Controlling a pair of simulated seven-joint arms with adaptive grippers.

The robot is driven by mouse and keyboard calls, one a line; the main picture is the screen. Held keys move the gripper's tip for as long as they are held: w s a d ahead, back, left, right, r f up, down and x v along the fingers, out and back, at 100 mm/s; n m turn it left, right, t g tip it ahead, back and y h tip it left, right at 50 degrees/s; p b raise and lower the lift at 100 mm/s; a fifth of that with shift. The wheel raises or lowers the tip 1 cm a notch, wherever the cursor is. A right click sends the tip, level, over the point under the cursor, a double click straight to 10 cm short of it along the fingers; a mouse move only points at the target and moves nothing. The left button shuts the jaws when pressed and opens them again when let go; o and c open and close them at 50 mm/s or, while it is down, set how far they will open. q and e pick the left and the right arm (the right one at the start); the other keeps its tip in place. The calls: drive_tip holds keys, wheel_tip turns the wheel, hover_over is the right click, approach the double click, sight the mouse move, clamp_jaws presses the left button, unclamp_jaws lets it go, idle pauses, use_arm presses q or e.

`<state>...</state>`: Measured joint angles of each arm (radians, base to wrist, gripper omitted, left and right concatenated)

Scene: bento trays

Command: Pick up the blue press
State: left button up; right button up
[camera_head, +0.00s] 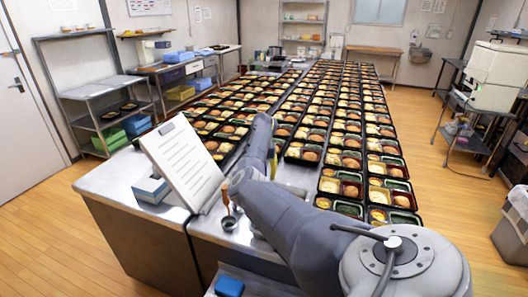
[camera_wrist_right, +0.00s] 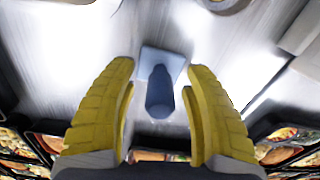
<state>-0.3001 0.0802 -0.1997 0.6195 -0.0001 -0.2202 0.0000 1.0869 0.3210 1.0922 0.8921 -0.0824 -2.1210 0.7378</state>
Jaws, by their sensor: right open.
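The blue press (camera_wrist_right: 160,94) shows in the right wrist view as a dark blue rounded handle with a paler square plate (camera_wrist_right: 163,62), on a shiny metal surface. My right gripper (camera_wrist_right: 160,76) is open, with its yellow fingers on either side of the press. I see gaps between the fingers and the press, and nothing is held. My left gripper is in neither view.
Long rows of filled bento trays (camera_head: 352,141) cover the table beyond my arm; some trays (camera_wrist_right: 285,140) show near the fingers. A clipboard (camera_head: 183,160) leans left of my arm beside a blue-and-white box (camera_head: 152,189). The near-left metal tabletop (camera_head: 110,178) is clear.

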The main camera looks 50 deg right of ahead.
drive_tip(key=shift+f, duration=0.15)
clamp_jaws()
idle(0.4)
